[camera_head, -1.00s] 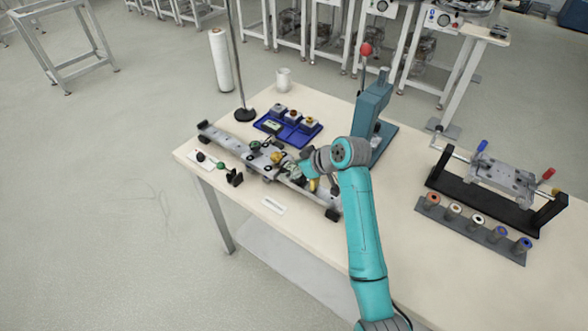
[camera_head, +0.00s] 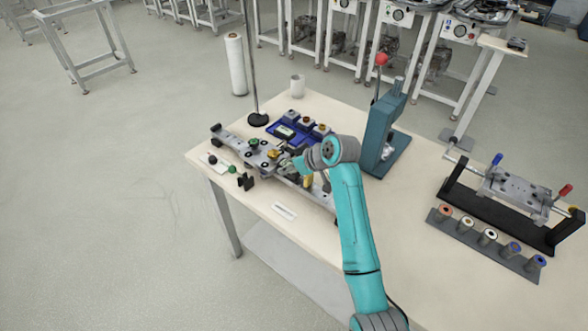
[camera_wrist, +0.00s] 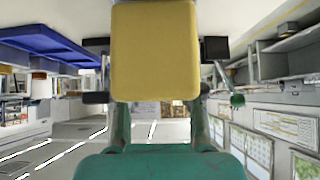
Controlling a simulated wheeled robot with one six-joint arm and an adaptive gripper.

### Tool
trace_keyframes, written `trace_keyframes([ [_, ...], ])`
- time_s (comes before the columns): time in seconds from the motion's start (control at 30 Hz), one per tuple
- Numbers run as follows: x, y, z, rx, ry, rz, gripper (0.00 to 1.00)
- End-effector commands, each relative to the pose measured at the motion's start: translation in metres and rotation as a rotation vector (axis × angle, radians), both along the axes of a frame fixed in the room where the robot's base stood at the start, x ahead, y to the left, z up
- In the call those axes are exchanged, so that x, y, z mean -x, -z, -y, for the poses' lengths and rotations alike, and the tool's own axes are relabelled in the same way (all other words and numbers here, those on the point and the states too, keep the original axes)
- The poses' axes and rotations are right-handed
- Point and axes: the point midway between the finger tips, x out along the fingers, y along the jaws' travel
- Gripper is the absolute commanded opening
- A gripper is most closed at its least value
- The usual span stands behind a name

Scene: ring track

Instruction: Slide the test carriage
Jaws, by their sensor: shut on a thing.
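The test carriage (camera_head: 262,157) is a grey plate with small knobs, one green and one yellow. It sits on the long rail (camera_head: 226,133), towards its far-left end. My gripper (camera_head: 285,165) is low over the rail at the carriage. In the wrist view a yellow block (camera_wrist: 155,50) fills the space between my fingers, and my gripper (camera_wrist: 156,95) is shut on it. It appears to be the carriage's grip, but the contact is hidden by my wrist in the head view. My arm covers part of the rail's near-right end.
A blue tray (camera_head: 276,130) with small parts lies just behind the rail. A teal press (camera_head: 384,130) stands to the right. Black-knobbed pieces (camera_head: 245,181) and a white label (camera_head: 285,211) lie in front. A fixture (camera_head: 490,205) and a row of rollers (camera_head: 488,238) are far right.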

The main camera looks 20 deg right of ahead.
Motion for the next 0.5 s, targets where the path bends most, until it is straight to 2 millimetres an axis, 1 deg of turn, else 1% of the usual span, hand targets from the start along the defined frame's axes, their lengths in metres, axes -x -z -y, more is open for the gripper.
trace_keyframes([
  [0.07, -0.0001, -0.0002, 0.0004, 0.000, 0.001, 0.001, 0.00],
  [0.1, -0.0001, -0.0001, 0.0006, 0.000, 0.001, 0.001, 0.40],
  [0.2, 0.0001, -0.0002, 0.0005, 0.000, 0.001, 0.001, 0.62],
  [0.5, 0.0006, -0.0004, 0.0008, 0.001, 0.001, 0.000, 0.62],
])
